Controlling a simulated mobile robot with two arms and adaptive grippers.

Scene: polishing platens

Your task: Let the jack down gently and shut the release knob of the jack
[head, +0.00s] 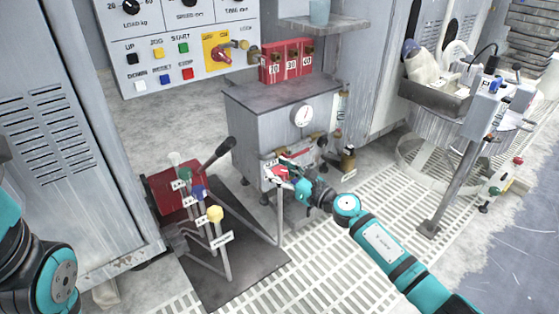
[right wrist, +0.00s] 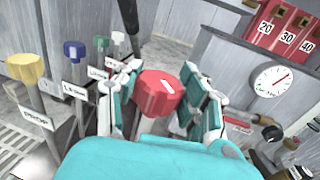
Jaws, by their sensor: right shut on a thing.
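My right gripper (head: 284,172) is at the front of the grey tank, at the top of a thin upright post. The right wrist view shows its two fingers (right wrist: 165,103) on either side of a red faceted knob (right wrist: 158,95) with a white mark on top, shut on it. In the head view only a little of the red knob shows past the fingers. A red unit (head: 160,186), perhaps the jack, sits on a dark floor plate with a black handle (head: 217,155) slanting up. My left arm shows at the left edge; its gripper is out of view.
Levers with yellow (head: 215,213), blue (head: 198,191) and pale knobs stand left of my right gripper. The grey tank (head: 265,125) with a dial gauge (head: 302,116) is just behind it. Open floor grating (head: 325,265) lies in front.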

